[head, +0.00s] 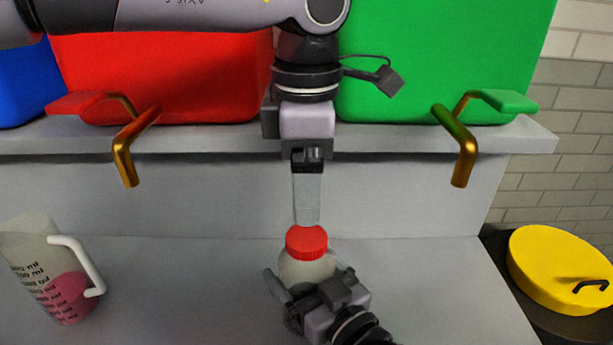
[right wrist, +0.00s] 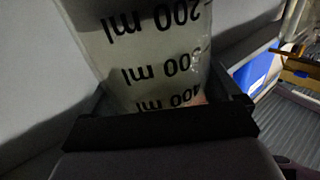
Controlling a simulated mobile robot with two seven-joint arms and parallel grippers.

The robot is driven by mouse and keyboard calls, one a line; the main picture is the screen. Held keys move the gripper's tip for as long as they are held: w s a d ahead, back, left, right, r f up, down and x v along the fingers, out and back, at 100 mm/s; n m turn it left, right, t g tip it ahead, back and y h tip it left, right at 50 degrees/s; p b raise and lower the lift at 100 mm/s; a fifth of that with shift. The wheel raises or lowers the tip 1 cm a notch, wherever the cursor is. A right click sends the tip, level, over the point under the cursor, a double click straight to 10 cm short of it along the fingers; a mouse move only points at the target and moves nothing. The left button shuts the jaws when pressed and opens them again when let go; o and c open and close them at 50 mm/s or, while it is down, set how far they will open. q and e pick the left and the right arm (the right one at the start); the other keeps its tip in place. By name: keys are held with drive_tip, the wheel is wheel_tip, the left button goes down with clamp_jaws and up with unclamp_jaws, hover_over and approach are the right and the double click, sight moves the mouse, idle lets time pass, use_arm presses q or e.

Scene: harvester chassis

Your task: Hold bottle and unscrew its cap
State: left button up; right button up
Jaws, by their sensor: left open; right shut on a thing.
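A translucent whitish bottle (head: 306,270) with a ribbed red cap (head: 306,242) stands at the lower middle of the head view, upright as far as I can see. My right gripper (head: 312,292) is shut on the bottle's body below the cap. In the right wrist view the bottle's wall (right wrist: 155,50), with printed ml marks, fills the space between the fingers. My left gripper (head: 308,218) points down from above, its fingers just over the red cap. It is open, though its fingers overlap in this view. I cannot tell whether they touch the cap.
A measuring jug (head: 45,268) with pink liquid stands at the left on the grey worktop (head: 180,290). Red (head: 190,80) and green (head: 440,60) containers with brass taps sit on the shelf (head: 215,140) behind. A yellow lid (head: 560,268) lies at the right. The worktop between jug and bottle is clear.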

sight(306, 236)
use_arm(q)
drive_tip(key=shift+f, duration=4)
drive_tip(key=c, duration=1.1)
drive_tip(key=n, duration=0.2)
drive_tip(key=shift+n, duration=0.4)
drive_tip(key=shift+r, duration=0.2)
drive_tip(key=shift+r, duration=1)
